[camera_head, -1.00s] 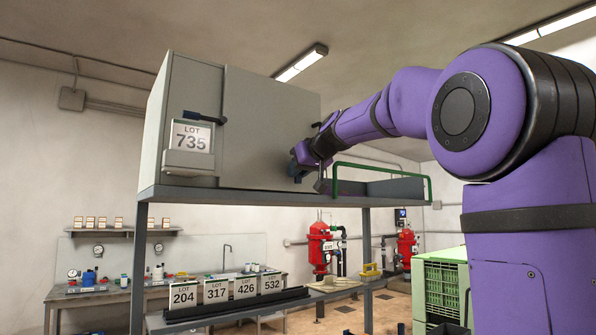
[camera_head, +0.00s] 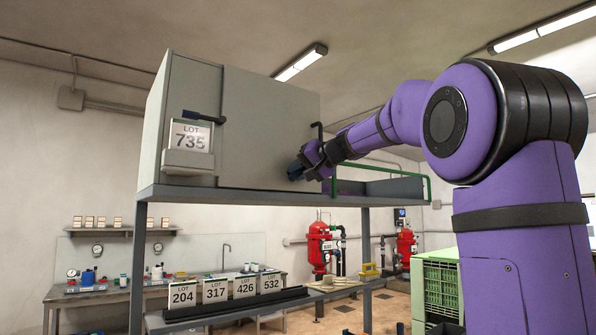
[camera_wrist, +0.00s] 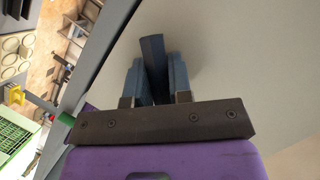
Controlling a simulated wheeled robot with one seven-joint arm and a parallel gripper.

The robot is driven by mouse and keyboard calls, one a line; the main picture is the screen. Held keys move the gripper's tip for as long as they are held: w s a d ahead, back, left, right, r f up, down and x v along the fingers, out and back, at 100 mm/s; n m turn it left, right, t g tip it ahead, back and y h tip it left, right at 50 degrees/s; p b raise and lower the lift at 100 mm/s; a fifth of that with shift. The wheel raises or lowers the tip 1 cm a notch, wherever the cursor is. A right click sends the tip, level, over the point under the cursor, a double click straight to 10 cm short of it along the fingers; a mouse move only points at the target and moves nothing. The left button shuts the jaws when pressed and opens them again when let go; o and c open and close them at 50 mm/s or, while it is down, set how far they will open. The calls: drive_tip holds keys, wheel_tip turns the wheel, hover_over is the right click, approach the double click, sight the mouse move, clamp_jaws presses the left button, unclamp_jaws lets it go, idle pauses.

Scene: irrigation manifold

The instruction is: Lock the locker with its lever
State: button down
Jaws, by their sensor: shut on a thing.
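The grey locker (camera_head: 268,125) sits on a metal shelf, its wide front panel flush with the narrow left strip. A dark lever (camera_head: 205,117) lies roughly level on that strip, above the LOT 735 card (camera_head: 190,137). My gripper (camera_head: 297,170) is at the lower right of the wide panel, well away from this lever. In the wrist view, its blue fingers (camera_wrist: 153,80) are shut on a dark blue bar (camera_wrist: 152,62) close to a pale flat surface. A dark bent piece (camera_head: 317,130) shows at the panel's right edge.
The metal shelf (camera_head: 240,194) runs under the locker, with a green rail (camera_head: 428,188) at its right end. LOT cards (camera_head: 215,290) stand on the lower shelf. A green crate (camera_head: 441,285) stands at the right, below my arm.

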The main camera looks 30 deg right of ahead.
drive_tip(key=m+t+y, duration=0.1)
drive_tip(key=m, duration=0.2)
drive_tip(key=shift+d+f+m+y, duration=0.1)
drive_tip(key=shift+m+y, duration=0.2)
drive_tip(key=shift+y, duration=0.1)
drive_tip(key=shift+f+m+t+y, duration=0.1)
drive_tip(key=shift+m+t+y, duration=0.25)
drive_tip(key=shift+m, duration=0.7)
drive_tip(key=shift+f+m+t+y, duration=0.1)
drive_tip(key=shift+m+t+y, duration=0.25)
drive_tip(key=shift+m, duration=0.7)
drive_tip(key=c, duration=1)
unclamp_jaws()
drive_tip(key=shift+c, duration=0.2)
drive_tip(key=v, duration=1.1)
